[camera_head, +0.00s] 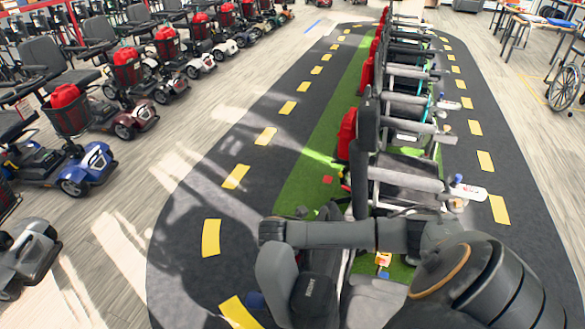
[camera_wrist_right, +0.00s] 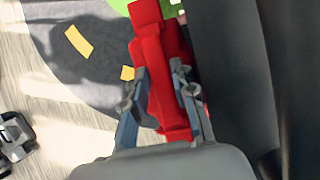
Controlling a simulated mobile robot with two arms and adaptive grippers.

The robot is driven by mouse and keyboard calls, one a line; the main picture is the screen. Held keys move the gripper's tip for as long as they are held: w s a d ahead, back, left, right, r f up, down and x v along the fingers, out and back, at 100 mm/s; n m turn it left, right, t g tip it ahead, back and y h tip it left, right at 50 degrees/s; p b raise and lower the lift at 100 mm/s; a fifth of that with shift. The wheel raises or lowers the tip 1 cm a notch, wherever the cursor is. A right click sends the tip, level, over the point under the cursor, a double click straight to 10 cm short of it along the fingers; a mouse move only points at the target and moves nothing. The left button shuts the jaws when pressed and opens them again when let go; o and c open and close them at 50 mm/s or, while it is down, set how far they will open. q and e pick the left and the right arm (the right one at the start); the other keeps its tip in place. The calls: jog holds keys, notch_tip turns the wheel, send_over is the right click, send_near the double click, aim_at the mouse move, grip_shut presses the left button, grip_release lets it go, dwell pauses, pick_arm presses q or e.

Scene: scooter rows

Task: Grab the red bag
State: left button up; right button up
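A red bag (camera_wrist_right: 172,75) lies straight ahead of my right gripper (camera_wrist_right: 158,70) in the right wrist view, beside a dark seat back. The two fingers stand apart, one along the bag's left edge and one across its right part. The gripper looks open; I cannot tell if the fingers touch the bag. In the head view the dark body of my right gripper (camera_head: 314,296) hangs at the bottom, with its fingertips and this bag hidden. Another red bag (camera_head: 347,132) hangs behind a seat farther up the row. My left gripper is not in view.
A row of scooters with grey armrests (camera_head: 410,180) runs up a green strip (camera_head: 305,190) beside my arm. More scooters with red bags in baskets (camera_head: 66,97) line the left. The dark track (camera_head: 215,190) with yellow dashes between the rows is clear.

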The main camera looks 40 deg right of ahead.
jog(key=shift+f, duration=0.25)
dwell(0.3)
grip_shut()
